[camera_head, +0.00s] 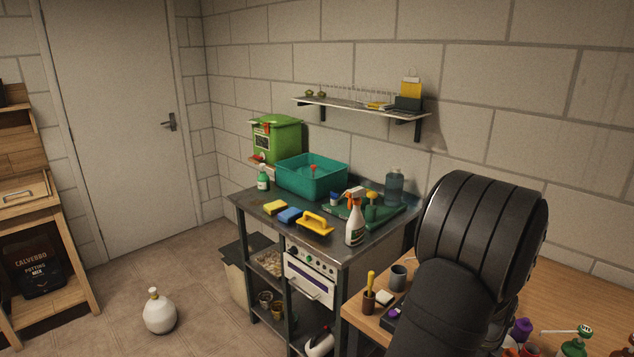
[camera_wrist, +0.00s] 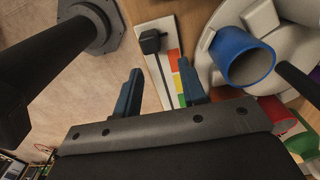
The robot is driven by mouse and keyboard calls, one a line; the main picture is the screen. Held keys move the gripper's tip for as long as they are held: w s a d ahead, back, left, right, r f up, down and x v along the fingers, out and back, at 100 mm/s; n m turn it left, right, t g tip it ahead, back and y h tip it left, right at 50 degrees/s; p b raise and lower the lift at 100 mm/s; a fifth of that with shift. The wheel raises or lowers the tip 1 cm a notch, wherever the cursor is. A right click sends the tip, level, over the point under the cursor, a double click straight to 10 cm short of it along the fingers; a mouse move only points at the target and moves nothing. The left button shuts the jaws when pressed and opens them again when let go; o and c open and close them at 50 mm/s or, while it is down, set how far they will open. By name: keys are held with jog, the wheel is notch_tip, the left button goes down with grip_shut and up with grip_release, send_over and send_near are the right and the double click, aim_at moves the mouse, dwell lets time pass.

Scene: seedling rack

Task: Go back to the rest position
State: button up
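In the wrist view my gripper (camera_wrist: 158,68) has its two blue-grey fingers spread apart, with a clear gap between them and nothing visibly held. Below the fingers lies a white strip (camera_wrist: 163,27) with orange, yellow and green patches. A small black block with a thin dark stem (camera_wrist: 151,41) is over this strip; I cannot tell whether it touches it. In the head view my dark arm fills the right side over the wooden bench (camera_head: 573,287), and the gripper itself is hidden there.
In the wrist view a blue cylinder (camera_wrist: 243,60) stands on a white round object to the right, close to the fingers.

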jog(key=s+d, duration=0.7)
jog(key=shift+s+d, duration=0.15)
jog(key=shift+s, duration=0.1)
notch_tip(320, 180, up, 18)
jog(key=n, duration=0.2)
jog(key=shift+r, duration=0.15)
